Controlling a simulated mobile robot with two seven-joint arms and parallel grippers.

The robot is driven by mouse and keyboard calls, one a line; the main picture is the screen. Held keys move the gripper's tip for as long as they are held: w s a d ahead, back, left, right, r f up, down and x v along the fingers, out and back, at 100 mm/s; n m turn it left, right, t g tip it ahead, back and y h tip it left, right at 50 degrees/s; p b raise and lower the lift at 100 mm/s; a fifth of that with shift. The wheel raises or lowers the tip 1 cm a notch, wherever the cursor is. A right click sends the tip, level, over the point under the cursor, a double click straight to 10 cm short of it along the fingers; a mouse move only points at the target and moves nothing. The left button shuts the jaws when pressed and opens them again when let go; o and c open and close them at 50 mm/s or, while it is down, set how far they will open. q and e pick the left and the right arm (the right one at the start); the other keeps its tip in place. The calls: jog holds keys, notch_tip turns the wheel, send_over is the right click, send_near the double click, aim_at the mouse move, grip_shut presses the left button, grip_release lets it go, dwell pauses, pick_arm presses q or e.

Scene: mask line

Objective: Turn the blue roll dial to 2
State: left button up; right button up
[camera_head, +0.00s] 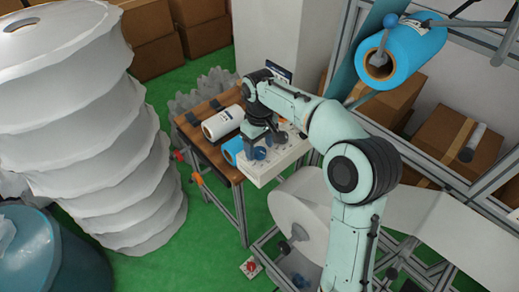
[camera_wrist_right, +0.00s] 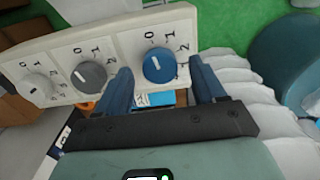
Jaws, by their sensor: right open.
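The control box (camera_head: 264,173) sits on the wooden table's near right corner. In the right wrist view its white panel (camera_wrist_right: 122,38) carries a white, a grey and a blue dial in a row. The blue roll dial (camera_wrist_right: 159,66) is rightmost there, and its white mark points up, near the 0. My right gripper (camera_wrist_right: 160,68) is open, with its two fingers spread on either side of the blue dial; contact cannot be told. In the head view my right gripper (camera_head: 262,142) is over the box, partly hiding the dials. My left gripper is not in view.
The wooden table (camera_head: 204,144) holds a white roll (camera_head: 222,123) and a blue roll (camera_head: 233,149) close beside the box. A large blue roll (camera_head: 406,52) hangs on the metal frame (camera_head: 340,45) at the upper right. A tall white stack (camera_head: 80,130) stands left.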

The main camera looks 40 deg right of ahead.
jog(key=shift+f, duration=0.6)
jog(key=c, duration=1.1)
jog(key=shift+o, duration=0.2)
